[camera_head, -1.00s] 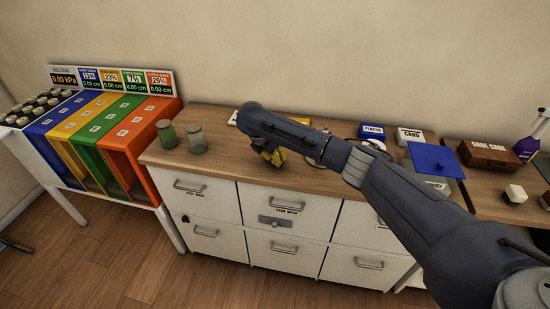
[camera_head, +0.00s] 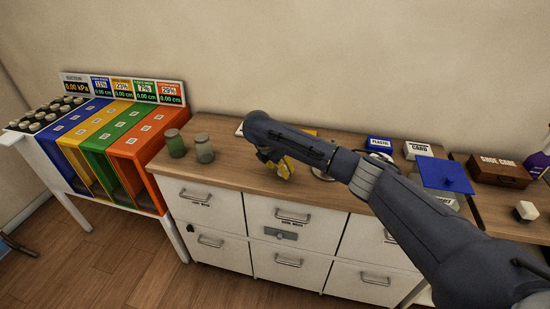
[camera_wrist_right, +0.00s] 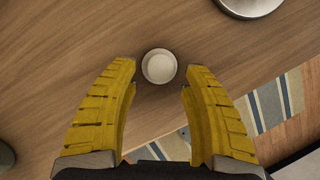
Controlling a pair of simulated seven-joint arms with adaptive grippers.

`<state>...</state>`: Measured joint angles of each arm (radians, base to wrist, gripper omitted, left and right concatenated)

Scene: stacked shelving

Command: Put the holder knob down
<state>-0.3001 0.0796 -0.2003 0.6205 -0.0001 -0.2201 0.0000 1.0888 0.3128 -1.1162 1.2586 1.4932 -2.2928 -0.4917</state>
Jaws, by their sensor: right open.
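A small round white piece, which looks like the holder knob (camera_wrist_right: 159,66), stands on the wooden cabinet top (camera_wrist_right: 60,50) in the right wrist view. My right gripper (camera_wrist_right: 161,75) has its two yellow fingers spread wide, one on each side of the knob, with visible gaps between. The knob lies between and slightly beyond the fingertips. In the head view my right gripper (camera_head: 280,165) is low over the cabinet top near its front edge; the knob is not discernible there. My left gripper is not in view.
Two jars (camera_head: 204,148) stand at the cabinet top's left end. A round metal-rimmed object (camera_wrist_right: 248,4) is near the knob. Boxes labelled plastic (camera_head: 379,144) and card (camera_head: 418,149), and a blue-lidded container (camera_head: 443,175), stand to the right. Coloured bins (camera_head: 140,155) are at left.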

